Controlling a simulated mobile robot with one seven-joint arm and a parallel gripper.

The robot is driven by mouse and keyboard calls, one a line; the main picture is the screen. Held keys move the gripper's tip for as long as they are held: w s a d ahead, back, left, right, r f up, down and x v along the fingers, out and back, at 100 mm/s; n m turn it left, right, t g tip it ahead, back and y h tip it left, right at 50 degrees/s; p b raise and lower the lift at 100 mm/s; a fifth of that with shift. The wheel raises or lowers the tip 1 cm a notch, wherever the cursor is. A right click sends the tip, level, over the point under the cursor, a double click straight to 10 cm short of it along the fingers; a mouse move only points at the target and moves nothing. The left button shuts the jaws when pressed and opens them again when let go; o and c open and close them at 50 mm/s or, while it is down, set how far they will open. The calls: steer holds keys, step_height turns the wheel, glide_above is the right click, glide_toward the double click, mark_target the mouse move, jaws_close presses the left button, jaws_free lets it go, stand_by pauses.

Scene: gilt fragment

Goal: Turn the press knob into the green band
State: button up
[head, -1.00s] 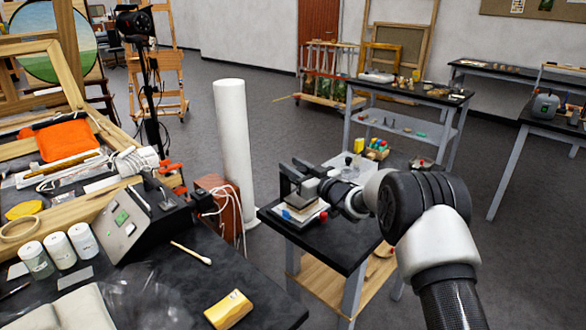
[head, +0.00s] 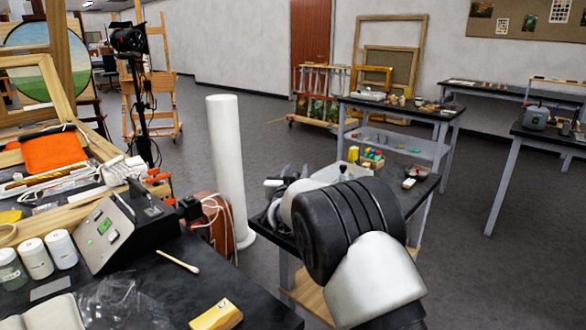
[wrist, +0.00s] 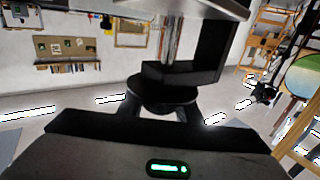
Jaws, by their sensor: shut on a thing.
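In the wrist view, which is upside down, my gripper (wrist: 158,106) is shut around the press's round black knob (wrist: 165,88). Beside the knob, a black bracket (wrist: 205,65) and a metal post (wrist: 174,40) run toward a grey plate (wrist: 205,7) at the top edge. A grey and black housing with a small lit green strip (wrist: 167,168) fills the bottom. I cannot tell whether this strip is the task's green band, and no pointer shows.
A white column (head: 226,165) stands beside a reddish box (head: 214,222) with white cables. Colourful small bottles (head: 372,157) stand behind my arm. Floor to the right is open.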

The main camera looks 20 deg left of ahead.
steer(key=m+h+p, duration=0.1)
steer(key=h+p, duration=0.1)
steer(key=shift+d+r+m+h, duration=0.15)
steer(key=shift+r+m+h, duration=0.1)
steer(key=shift+m+h, duration=0.15)
steer(key=m+h, duration=0.1)
steer(key=h+p, duration=0.1)
steer(key=d+m+h, duration=0.1)
steer(key=h, duration=0.1)
steer(key=shift+f+m+p, duration=0.3)
steer(key=shift+f, duration=0.05)
steer(key=shift+d+m+g+h+b, duration=0.2)
steer(key=shift+m+h, duration=0.25)
steer(key=shift+h, duration=0.25)
steer(key=shift+d+m+g+h+b, duration=0.15)
steer(key=shift+m+h, duration=0.3)
steer(key=shift+h, duration=0.25)
steer(key=shift+s+d+m+h, duration=0.1)
steer(key=shift+m+h, duration=0.2)
steer(key=shift+h, duration=0.1)
steer(key=shift+g, duration=0.25)
steer(key=shift+d+r+m+h+b, duration=0.2)
steer(key=shift+m+h+b, duration=0.1)
steer(key=shift+h, duration=0.1)
steer(key=o, duration=1.1)
steer(key=shift+a, duration=0.1)
